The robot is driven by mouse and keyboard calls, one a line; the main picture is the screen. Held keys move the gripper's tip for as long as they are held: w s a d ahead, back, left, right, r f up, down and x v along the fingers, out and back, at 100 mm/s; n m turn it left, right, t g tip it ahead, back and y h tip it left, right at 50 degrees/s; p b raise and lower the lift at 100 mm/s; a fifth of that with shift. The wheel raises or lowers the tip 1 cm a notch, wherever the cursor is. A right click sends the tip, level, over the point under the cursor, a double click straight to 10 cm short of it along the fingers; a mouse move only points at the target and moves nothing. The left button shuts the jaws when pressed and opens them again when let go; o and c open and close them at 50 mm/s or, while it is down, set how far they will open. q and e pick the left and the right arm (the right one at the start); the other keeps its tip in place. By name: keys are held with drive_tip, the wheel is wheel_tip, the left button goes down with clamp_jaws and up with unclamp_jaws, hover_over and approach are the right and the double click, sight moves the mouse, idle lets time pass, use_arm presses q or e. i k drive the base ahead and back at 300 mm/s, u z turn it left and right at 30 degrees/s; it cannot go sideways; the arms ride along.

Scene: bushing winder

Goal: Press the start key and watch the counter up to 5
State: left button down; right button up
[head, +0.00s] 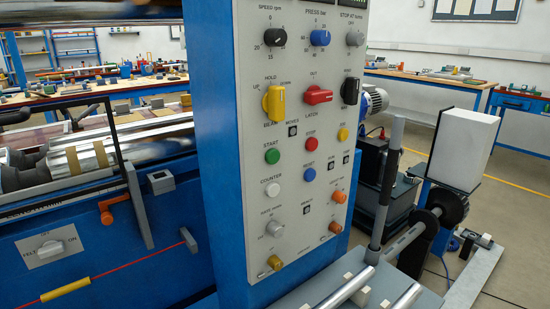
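The green start key (272,156) sits on the grey control panel (255,110) of the blue machine, under the label START. The red stop key (311,144) is to its right. A white key (272,189) labelled COUNTER is just below the start key. Dark display windows (325,2) are cut off by the top edge of the picture, so no count can be read. Neither of my grippers is in view, and nothing covers the start key.
Yellow (273,103), red (318,96) and black (350,91) selector handles stick out above the keys. A black guard frame (120,150) and steel roller (85,157) are at left. A white box (463,148) stands at right. The space before the panel looks clear.

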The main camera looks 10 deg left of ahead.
sight(273, 156)
drive_tip(key=k, duration=0.5)
drive_tip(key=z, duration=1.35)
drive_tip(key=i, duration=1.15)
drive_tip(key=u, duration=1.7)
